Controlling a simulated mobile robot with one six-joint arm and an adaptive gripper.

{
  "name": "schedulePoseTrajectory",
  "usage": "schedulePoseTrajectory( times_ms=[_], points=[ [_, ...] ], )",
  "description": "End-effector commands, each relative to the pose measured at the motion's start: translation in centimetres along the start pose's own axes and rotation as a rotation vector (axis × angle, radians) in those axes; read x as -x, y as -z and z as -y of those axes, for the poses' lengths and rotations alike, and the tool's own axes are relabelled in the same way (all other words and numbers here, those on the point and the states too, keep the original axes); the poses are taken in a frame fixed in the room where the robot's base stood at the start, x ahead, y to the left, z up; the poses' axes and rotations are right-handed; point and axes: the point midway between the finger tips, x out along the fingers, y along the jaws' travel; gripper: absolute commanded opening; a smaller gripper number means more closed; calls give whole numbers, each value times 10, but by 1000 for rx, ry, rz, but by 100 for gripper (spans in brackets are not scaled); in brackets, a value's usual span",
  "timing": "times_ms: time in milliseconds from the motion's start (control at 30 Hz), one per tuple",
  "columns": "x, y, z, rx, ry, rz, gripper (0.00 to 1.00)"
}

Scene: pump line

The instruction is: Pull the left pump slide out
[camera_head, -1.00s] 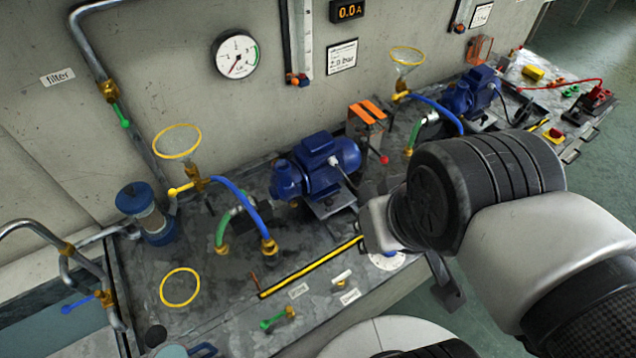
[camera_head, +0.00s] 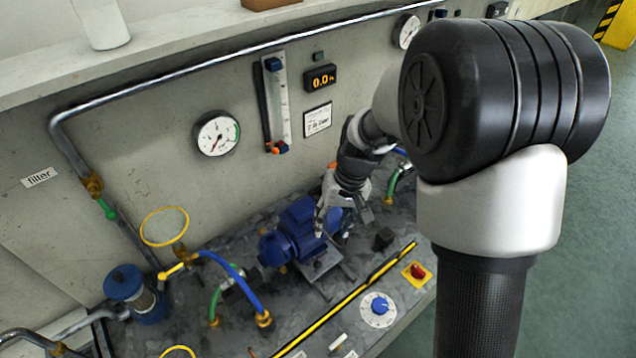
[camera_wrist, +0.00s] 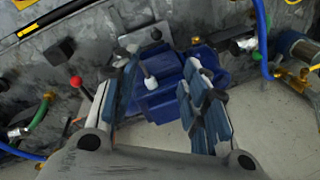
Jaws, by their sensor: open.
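The left pump (camera_head: 292,232) is a blue motor pump on a grey metal slide plate (camera_head: 322,285) on the bench. The plate's front part shows in front of the pump. My gripper (camera_head: 334,228) is at the right end of the motor, fingers pointing down, open. In the wrist view the blue pump (camera_wrist: 165,100) lies beyond and between my spread fingers (camera_wrist: 160,68), with a pale stub on its housing. The grey plate (camera_wrist: 137,38) shows above the pump there. Nothing is held. I cannot tell whether a finger touches the motor.
A blue hose (camera_head: 238,282) and a green hose stand left of the pump. A red ball-tipped lever (camera_wrist: 76,82) is left of my fingers in the wrist view. A yellow-black strip (camera_head: 350,300), a blue dial (camera_head: 380,308) and a red switch (camera_head: 418,270) lie along the bench front.

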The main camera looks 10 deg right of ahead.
Motion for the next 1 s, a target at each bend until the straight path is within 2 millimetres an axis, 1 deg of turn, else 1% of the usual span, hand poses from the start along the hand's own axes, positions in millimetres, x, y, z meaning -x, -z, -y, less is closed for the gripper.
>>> schedulePoseTrajectory(
  times_ms=[33, 100, 267, 367, 467, 800, 1000],
  points=[
    [-10, 3, 0, -4, 4, 17, 41],
    [-20, 7, 0, -8, 8, 25, 41],
    [-34, 9, -1, -10, 11, 34, 41],
    [-46, 8, -1, -9, 11, 35, 41],
    [-65, 7, -1, -10, 11, 37, 41],
    [-141, 4, 0, -10, 10, 37, 41],
    [-178, 4, 0, -10, 10, 35, 41]
  ],
)
